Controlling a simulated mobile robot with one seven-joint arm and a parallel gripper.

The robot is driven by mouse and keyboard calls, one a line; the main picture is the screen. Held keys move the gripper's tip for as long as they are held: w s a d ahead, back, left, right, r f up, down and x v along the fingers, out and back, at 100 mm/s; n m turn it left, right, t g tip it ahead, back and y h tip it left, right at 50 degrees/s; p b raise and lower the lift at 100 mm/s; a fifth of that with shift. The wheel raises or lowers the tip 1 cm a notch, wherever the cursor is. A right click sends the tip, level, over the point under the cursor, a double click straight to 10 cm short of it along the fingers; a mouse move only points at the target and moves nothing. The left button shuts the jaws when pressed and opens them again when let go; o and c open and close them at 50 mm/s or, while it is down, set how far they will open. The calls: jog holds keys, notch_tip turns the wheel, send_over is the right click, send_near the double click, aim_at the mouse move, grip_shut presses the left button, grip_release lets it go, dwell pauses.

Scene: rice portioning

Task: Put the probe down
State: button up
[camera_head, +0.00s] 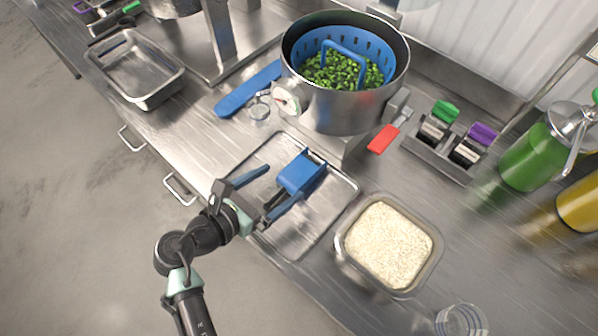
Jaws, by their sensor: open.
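A blue block-shaped device (303,172), which seems to be the probe, is over the shallow metal tray (325,215) and appears to rest on it. The device's near end lies around the gap between the fingertips. I cannot tell whether a finger touches it.
A steel pot (340,108) with a blue basket of green vegetables stands behind the tray. A dial (286,99) shows at its left. A rice pan (350,252) stands right of the tray, near a red handle (383,139) and bottles (530,155). An empty pan (160,93) stands far left.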

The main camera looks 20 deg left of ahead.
aim_at(297, 173)
jog(key=shift+x, duration=2.8)
jog(key=shift+d, duration=0.15)
jog(key=shift+c, duration=0.2)
